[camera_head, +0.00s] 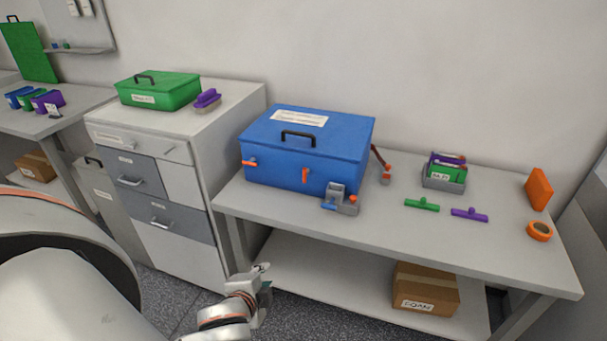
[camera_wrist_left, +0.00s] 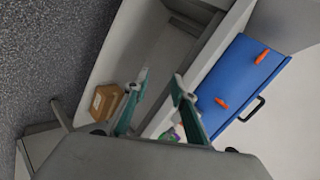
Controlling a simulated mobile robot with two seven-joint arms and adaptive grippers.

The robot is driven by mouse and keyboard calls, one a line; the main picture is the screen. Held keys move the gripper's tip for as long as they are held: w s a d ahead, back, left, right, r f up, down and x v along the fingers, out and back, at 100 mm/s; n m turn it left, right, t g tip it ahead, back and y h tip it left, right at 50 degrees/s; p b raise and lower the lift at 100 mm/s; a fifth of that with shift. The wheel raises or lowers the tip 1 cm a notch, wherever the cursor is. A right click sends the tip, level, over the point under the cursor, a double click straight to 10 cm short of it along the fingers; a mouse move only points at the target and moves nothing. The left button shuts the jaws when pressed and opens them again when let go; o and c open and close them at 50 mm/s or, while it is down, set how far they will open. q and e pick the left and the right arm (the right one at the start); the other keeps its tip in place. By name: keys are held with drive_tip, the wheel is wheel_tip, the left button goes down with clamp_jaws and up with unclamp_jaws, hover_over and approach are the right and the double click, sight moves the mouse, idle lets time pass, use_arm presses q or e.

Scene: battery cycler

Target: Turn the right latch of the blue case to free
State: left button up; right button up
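The blue case (camera_head: 275,172) stands closed on the table, with a black handle (camera_head: 298,134) on its lid. On its front, the right orange latch (camera_head: 305,175) is upright and the left orange latch (camera_head: 249,162) lies sideways. In the left wrist view the case (camera_wrist_left: 238,80) is tilted, with the right latch (camera_wrist_left: 221,103) and left latch (camera_wrist_left: 262,56) both visible. My left gripper (camera_head: 264,284) is low in front of the table, well short of the case. In its wrist view the fingers (camera_wrist_left: 160,82) are apart with nothing between them. My right gripper is not in view.
A grey fixture (camera_head: 345,207) with blue and orange parts stands before the case's right front. The table (camera_head: 470,255) also holds green and purple T-shaped pieces (camera_head: 422,204), a grey bin (camera_head: 443,183) and orange tape (camera_head: 539,231). A cardboard box (camera_head: 427,287) sits on the lower shelf.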

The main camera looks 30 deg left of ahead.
use_arm(q)
drive_tip(key=w+a+r+m+t+y, duration=0.2)
drive_tip(key=w+a+r+m+t, duration=0.3)
drive_tip(key=w+r+m, duration=0.4)
drive_tip(key=m+t+h, duration=0.3)
drive_tip(key=m+h, duration=0.3)
drive_tip(key=m, duration=1)
approach(304, 175)
drive_tip(key=w, duration=0.2)
drive_tip(key=shift+w+a+f+p, duration=0.1)
drive_tip(key=shift+w+p, duration=0.3)
drive_tip(key=shift+w, duration=3.1)
clamp_jaws()
